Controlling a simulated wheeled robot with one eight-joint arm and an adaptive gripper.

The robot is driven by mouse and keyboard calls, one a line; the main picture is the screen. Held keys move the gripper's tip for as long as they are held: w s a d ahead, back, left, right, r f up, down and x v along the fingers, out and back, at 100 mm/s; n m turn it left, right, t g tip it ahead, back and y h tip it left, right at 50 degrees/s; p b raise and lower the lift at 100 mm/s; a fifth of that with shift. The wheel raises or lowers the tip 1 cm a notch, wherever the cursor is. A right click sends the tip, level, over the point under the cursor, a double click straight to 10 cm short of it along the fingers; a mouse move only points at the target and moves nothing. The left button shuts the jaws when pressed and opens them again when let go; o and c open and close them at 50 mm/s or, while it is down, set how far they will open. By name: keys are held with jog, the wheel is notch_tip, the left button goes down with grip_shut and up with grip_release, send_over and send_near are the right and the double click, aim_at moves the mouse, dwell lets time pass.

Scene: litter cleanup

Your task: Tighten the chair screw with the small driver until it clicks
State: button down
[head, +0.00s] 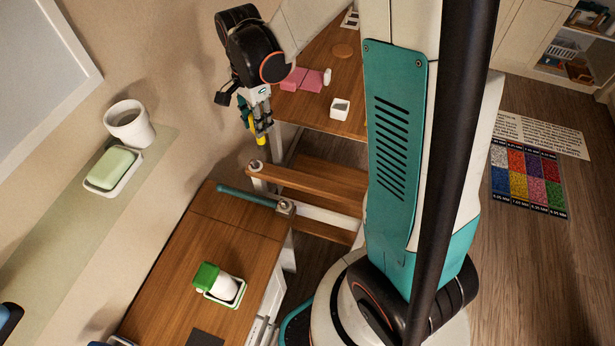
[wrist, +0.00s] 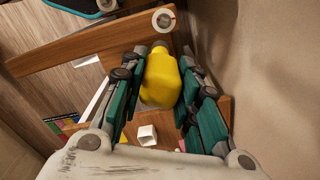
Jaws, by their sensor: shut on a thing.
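My gripper (head: 260,125) is shut on a yellow tool, the small driver (head: 262,140), which points down. In the wrist view the driver's thick yellow body (wrist: 160,80) sits between the teal finger pads. Its tip is hard to make out. Below it in the head view is the chair frame (head: 310,187) with wooden slats and a pale post. A round grey screw-like cap (head: 255,165) tops the post, just below the driver. In the wrist view a round white disc with a dark centre and red mark (wrist: 164,20) lies beyond the driver; I cannot tell whether they touch.
A wooden desk (head: 245,218) carries a green-and-white bottle (head: 217,280) in a tray. Another table behind holds pink blocks (head: 305,80) and a white cup (head: 340,109). A wall shelf with a soap dish (head: 113,169) is at left.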

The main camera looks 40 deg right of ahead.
aim_at(261, 144)
jog(key=shift+s+a+f+m+b, duration=0.1)
jog(key=shift+a+f+b, duration=0.25)
jog(key=shift+a, duration=0.25)
jog(key=shift+s+a+f+m+b, duration=0.1)
jog(key=shift+a+f+b, duration=0.2)
jog(key=shift+a, duration=0.25)
jog(key=shift+s+a+f+m+b, duration=0.1)
jog(key=shift+a+f+b, duration=0.15)
jog(key=shift+a+b, duration=0.25)
jog(key=shift+a+f, duration=0.1)
jog(key=shift+f, duration=0.15)
jog(key=shift+f+b, duration=0.35)
jog(key=shift+b, duration=0.15)
jog(key=shift+f+b, duration=0.7)
jog(key=shift+f, duration=0.2)
dwell(0.4)
jog(key=c, duration=1.1)
grip_release()
